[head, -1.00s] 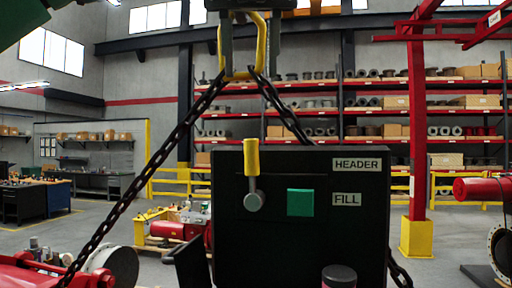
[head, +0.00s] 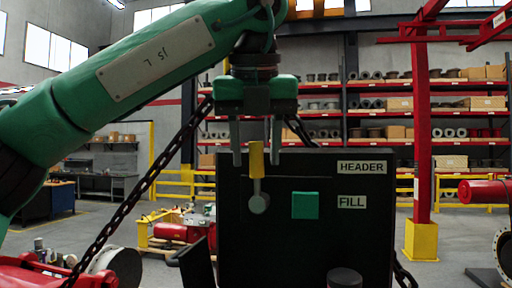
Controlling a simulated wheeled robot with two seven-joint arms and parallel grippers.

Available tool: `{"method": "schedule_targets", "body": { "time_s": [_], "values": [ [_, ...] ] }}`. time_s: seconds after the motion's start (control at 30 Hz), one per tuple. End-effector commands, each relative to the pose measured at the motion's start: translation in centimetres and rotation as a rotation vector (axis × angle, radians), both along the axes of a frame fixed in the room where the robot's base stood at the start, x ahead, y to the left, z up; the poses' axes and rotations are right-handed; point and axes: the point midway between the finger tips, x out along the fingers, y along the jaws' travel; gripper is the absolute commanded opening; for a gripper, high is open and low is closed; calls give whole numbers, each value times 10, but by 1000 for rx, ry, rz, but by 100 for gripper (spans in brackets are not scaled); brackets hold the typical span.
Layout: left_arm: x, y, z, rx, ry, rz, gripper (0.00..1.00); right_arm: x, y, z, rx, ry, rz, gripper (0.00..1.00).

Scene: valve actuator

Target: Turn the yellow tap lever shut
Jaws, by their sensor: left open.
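The yellow tap lever (head: 257,159) points straight up from its round grey hub (head: 259,203) on the dark panel (head: 325,245). My left gripper (head: 256,158) comes down from above, with its two fingers apart, one on each side of the lever's yellow grip. A small gap shows on both sides, so it looks open and not clamped. Whether the fingers are level with the lever in depth is hard to tell. My right gripper is not in view.
A green square button (head: 305,205) sits right of the lever, beside HEADER (head: 362,167) and FILL (head: 351,202) labels. A dark chain (head: 150,180) slants down left of the panel. A dark round knob (head: 345,278) stands in front, low down. Red shelving (head: 420,115) is far behind.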

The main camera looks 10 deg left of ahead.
Motion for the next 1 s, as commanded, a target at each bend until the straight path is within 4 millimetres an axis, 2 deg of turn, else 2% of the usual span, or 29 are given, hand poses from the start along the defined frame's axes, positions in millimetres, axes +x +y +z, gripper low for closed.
{"method": "schedule_targets", "body": {
  "time_s": [0.4,0.6,0.87,1.0],
  "values": [
    [2,0,-5,-1,-1,1,41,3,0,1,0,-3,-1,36],
    [2,0,-5,-1,-1,1,2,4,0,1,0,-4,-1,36],
    [2,-1,-5,-6,-1,1,0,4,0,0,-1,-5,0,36],
    [2,-10,-6,-31,0,-1,0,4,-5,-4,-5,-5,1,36]
  ]
}}
